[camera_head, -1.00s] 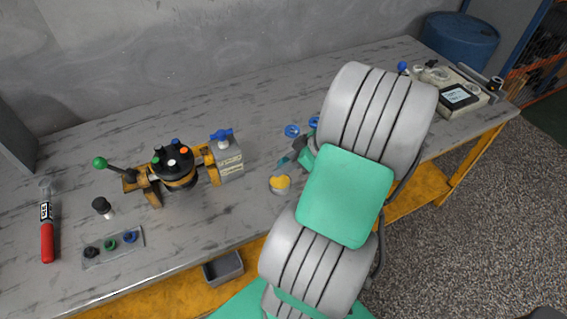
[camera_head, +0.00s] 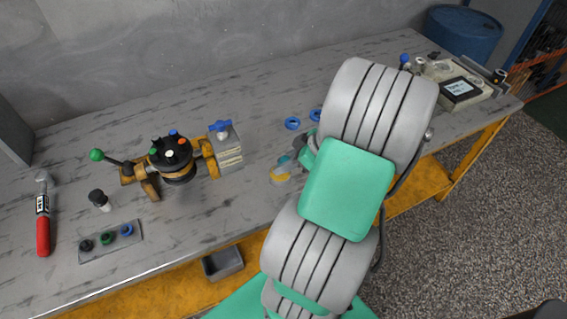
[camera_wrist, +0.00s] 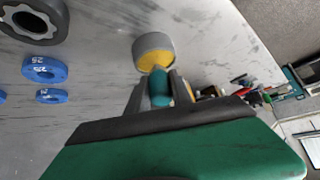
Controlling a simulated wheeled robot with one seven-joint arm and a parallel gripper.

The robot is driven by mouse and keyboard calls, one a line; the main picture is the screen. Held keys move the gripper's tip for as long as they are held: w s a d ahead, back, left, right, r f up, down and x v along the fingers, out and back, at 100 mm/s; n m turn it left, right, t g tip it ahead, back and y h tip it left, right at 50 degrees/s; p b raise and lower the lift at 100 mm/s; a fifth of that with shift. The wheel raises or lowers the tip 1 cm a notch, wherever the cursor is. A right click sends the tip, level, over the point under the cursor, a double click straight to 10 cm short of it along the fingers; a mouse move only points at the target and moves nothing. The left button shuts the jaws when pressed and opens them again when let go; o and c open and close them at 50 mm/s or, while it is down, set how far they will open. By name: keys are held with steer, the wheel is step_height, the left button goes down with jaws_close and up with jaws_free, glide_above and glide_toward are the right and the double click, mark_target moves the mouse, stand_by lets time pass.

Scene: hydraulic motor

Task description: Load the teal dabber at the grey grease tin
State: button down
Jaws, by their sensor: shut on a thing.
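The grey grease tin (camera_wrist: 153,50) with yellow grease stands on the bench just beyond my fingertips in the wrist view. It also shows in the head view (camera_head: 279,176), partly covered by the dabber and my gripper. My gripper (camera_wrist: 159,92) is shut on the teal dabber (camera_wrist: 159,87), which is held between the two fingers. The dabber's far end overlaps the yellow grease in the wrist view; I cannot tell whether it touches the grease. In the head view the teal dabber (camera_head: 284,159) is a small patch at the tin's upper edge.
Blue rings (camera_wrist: 45,69) lie on the bench beside the tin. The motor in its yellow fixture (camera_head: 171,158) stands to the left, with a plate of caps (camera_head: 110,240) and a red-handled tool (camera_head: 43,225) farther left. A tester (camera_head: 459,88) stands at the right end.

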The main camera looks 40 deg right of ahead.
mark_target(283, 158)
steer(key=shift+f+b, duration=0.55)
steer(key=shift+f, duration=0.05)
stand_by(1.3)
step_height(283, 158, up, 7)
steer(key=p, duration=0.5)
steer(key=shift+r, duration=0.15)
stand_by(0.8)
